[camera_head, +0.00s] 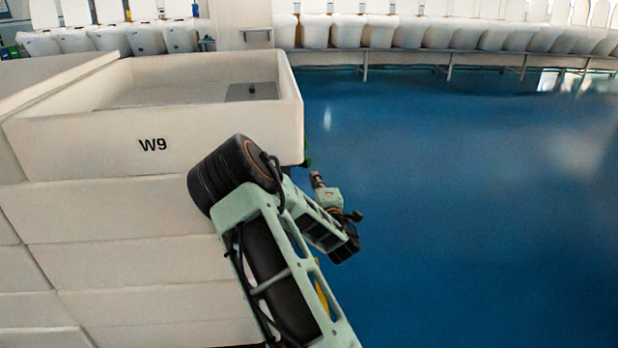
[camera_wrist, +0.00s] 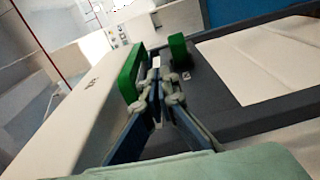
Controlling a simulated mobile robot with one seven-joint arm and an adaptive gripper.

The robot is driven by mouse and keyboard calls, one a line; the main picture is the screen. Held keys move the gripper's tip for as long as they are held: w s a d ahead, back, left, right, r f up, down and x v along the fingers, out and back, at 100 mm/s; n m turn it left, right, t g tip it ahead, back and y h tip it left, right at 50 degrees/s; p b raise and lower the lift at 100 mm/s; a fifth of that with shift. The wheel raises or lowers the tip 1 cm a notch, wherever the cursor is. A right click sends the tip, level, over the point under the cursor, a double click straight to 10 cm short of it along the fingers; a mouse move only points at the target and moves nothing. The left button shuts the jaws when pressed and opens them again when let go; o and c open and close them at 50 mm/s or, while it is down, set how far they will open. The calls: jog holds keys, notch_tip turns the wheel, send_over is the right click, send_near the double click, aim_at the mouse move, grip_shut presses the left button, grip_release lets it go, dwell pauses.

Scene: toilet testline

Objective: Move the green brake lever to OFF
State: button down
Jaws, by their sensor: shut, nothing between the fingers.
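Two green pieces show in the wrist view: a longer green bar (camera_wrist: 130,73) left of my gripper and a smaller green block (camera_wrist: 178,51) above it to the right. I cannot tell which belongs to the brake lever, or its setting. My gripper (camera_wrist: 157,78) is shut and empty, its fingertips close to the longer bar; touching or apart is unclear. In the head view a small green bit (camera_head: 307,162) shows by the W9 tub's near right corner, mostly hidden by the tub and my arm.
The white tub marked W9 (camera_head: 150,158) stands at the left on stacked white blocks. A dark frame with a pale panel (camera_wrist: 270,65) lies right of my gripper in the wrist view. Blue floor (camera_head: 460,200) is clear at the right. White toilets (camera_head: 410,32) line the back.

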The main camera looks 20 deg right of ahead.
jog(key=a+f+n+y, duration=0.2)
jog(key=a+f, duration=0.1)
jog(key=shift+s+f, duration=0.1)
jog(key=shift+f, duration=0.15)
jog(key=w+d+b, duration=0.2)
jog(key=w+d, duration=0.2)
jog(key=w, duration=0.8)
jog(key=shift+w+d, duration=0.2)
jog(key=shift+w, duration=0.05)
jog(key=shift+d+b, duration=0.15)
jog(key=shift+b, duration=0.25)
